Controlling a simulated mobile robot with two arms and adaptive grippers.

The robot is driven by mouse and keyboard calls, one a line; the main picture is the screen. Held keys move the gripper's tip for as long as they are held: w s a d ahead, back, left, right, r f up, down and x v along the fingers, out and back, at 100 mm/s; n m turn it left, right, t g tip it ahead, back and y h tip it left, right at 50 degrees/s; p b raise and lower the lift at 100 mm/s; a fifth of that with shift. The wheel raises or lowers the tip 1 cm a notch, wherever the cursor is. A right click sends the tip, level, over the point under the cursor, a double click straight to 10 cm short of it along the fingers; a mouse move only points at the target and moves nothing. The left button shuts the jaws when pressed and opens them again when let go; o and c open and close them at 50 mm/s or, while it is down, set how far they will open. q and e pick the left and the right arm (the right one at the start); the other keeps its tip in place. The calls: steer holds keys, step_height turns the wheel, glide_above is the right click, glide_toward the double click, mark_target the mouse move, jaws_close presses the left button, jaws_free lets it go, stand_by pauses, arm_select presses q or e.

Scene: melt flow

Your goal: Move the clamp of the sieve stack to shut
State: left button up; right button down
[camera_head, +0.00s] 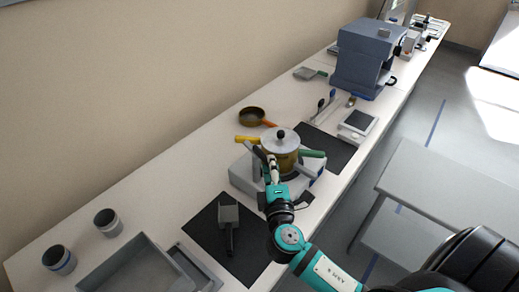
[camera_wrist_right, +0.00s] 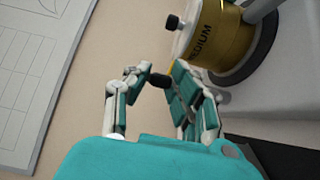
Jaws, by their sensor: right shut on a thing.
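The sieve stack (camera_head: 284,163) is a brass-coloured cylinder with a pale lid and black knob, standing on a grey base unit (camera_head: 242,178). In the right wrist view the stack (camera_wrist_right: 222,38) shows the letters "EDIUM" and a dark ring at its foot. My right gripper (camera_head: 270,164) is at the near left side of the stack. In the right wrist view the gripper (camera_wrist_right: 160,78) is shut on a small black handle (camera_wrist_right: 160,80), which appears to be the clamp's. The fingers hide most of the clamp, so its angle cannot be told. My left gripper is not in view.
An orange handle (camera_head: 246,139) and a green handle (camera_head: 313,153) stick out beside the stack. A dark mat with a grey scoop-like tool (camera_head: 229,214) lies in front. A brown pan (camera_head: 251,116) is behind, and a grey-blue machine (camera_head: 362,60) stands farther along the bench.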

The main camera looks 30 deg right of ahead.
steer(key=shift+a+f, duration=0.15)
steer(key=shift+a, duration=1.15)
steer(key=shift+w+a+b, duration=0.2)
steer(key=shift+a, duration=0.35)
steer(key=shift+w+a+b, duration=0.15)
steer(key=shift+a+b, duration=0.05)
steer(key=shift+a, duration=0.45)
steer(key=shift+w+a, duration=0.65)
steer(key=shift+a, duration=0.15)
